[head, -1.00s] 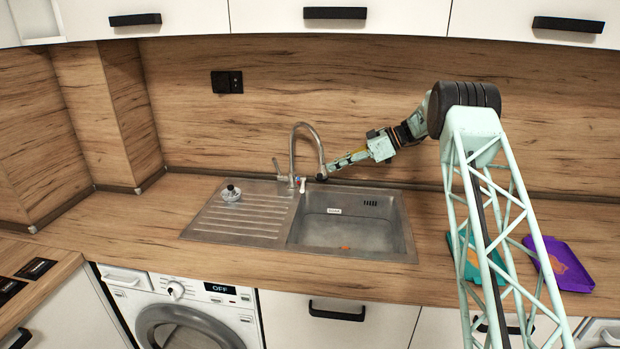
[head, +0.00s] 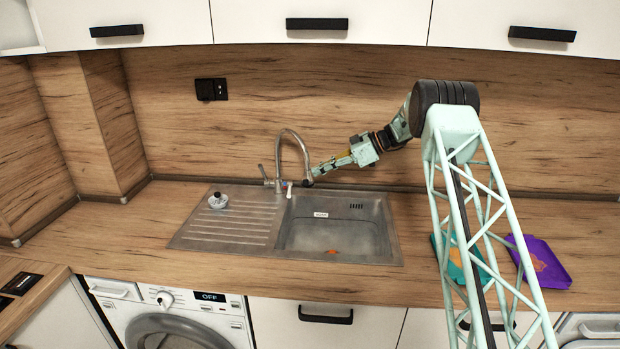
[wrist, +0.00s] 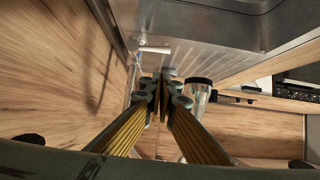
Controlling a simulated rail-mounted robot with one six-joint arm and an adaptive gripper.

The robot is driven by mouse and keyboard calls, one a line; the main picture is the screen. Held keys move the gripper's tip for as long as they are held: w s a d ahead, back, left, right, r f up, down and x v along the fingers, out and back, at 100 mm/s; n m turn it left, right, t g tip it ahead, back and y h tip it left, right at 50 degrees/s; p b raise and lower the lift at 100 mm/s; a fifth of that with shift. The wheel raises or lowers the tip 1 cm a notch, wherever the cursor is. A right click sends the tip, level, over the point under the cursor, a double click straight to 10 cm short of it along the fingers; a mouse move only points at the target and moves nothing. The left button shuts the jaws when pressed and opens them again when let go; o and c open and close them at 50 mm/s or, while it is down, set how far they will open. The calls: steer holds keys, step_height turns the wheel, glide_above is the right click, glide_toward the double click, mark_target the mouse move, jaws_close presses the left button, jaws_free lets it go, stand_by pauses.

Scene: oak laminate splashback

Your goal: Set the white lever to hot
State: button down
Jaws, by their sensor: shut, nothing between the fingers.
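The white lever (head: 289,190) is a small pale handle at the base of the chrome tap (head: 292,134), at the sink's back edge. In the wrist view the white lever (wrist: 154,49) is a short bar lying sideways, beyond the fingertips and slightly left. My gripper (head: 309,182) is just right of the lever, beside the tap's spout end. In the wrist view my gripper (wrist: 162,88) has its fingertips together with nothing between them and appears apart from the lever. The hot and cold marks are too small to tell apart.
The steel sink (head: 393,250) has a drainboard at left with a drain plug (head: 218,201) on it. In the wrist view a metal tube with a dark ring (wrist: 199,92) stands close right of the fingers. The wooden splashback (head: 250,125) is close behind the tap.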

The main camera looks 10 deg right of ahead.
glide_above(290, 193)
steer(key=d, duration=0.3)
step_height(290, 193, down, 5)
steer(key=shift+a+f, duration=0.2)
steer(key=shift+f, duration=0.7)
steer(key=shift+a+f, duration=0.15)
steer(key=shift+f, duration=0.75)
steer(key=shift+s+f+b, duration=0.1)
steer(key=shift+f+b, duration=0.1)
steer(key=shift+b, duration=0.25)
steer(key=shift+a+f+b, duration=0.1)
steer(key=shift+f+b, duration=0.65)
steer(key=shift+b, duration=0.55)
steer(key=shift+s+r, duration=0.1)
steer(key=shift+r, duration=0.1)
